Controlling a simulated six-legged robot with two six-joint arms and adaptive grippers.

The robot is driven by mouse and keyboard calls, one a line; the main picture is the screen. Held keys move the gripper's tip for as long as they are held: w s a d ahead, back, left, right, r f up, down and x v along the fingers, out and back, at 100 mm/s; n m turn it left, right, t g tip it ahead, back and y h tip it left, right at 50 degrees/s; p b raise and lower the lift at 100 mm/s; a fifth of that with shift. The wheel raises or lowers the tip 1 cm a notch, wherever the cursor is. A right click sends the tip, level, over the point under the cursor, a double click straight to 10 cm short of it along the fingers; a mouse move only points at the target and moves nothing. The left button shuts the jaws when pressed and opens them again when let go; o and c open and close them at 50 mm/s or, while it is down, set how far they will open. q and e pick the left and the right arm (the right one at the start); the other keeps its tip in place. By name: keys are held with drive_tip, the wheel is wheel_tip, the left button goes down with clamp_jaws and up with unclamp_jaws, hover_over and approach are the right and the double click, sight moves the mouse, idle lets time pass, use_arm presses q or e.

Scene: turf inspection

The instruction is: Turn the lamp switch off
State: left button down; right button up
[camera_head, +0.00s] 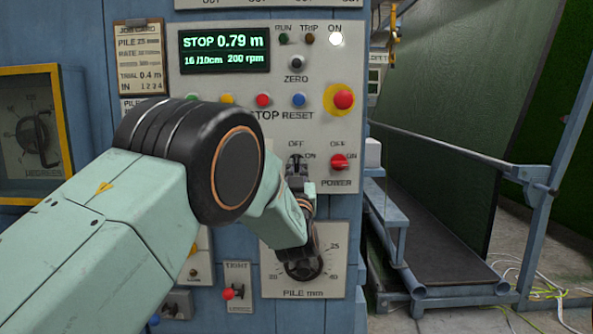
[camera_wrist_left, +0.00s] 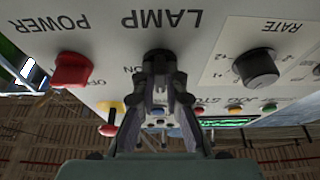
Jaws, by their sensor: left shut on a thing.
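The lamp switch is a small black knob (camera_head: 296,161) on the grey control panel, with OFF printed above it and ON at its upper right. My left gripper (camera_head: 298,175) is at the knob from below, its fingers closed on it and hiding its lower part. In the left wrist view, which shows the panel upside down, the black lamp knob (camera_wrist_left: 158,60) under the word LAMP sits between the tips of my left gripper (camera_wrist_left: 158,85). I cannot tell which way the knob points. My right gripper is not in view.
The red power knob (camera_head: 339,162) is just right of the lamp switch. The red stop button (camera_head: 343,99) on its yellow ring and a row of coloured buttons are above. The pile dial (camera_head: 303,268) is below, partly behind my arm. A white ON light (camera_head: 335,39) glows.

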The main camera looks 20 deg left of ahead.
use_arm(q)
drive_tip(key=c, duration=1.4)
unclamp_jaws()
drive_tip(key=shift+s+d+r, duration=0.1)
drive_tip(key=shift+s+r, duration=0.05)
drive_tip(key=shift+s, duration=0.05)
drive_tip(key=shift+w, duration=0.1)
drive_tip(key=v, duration=0.7)
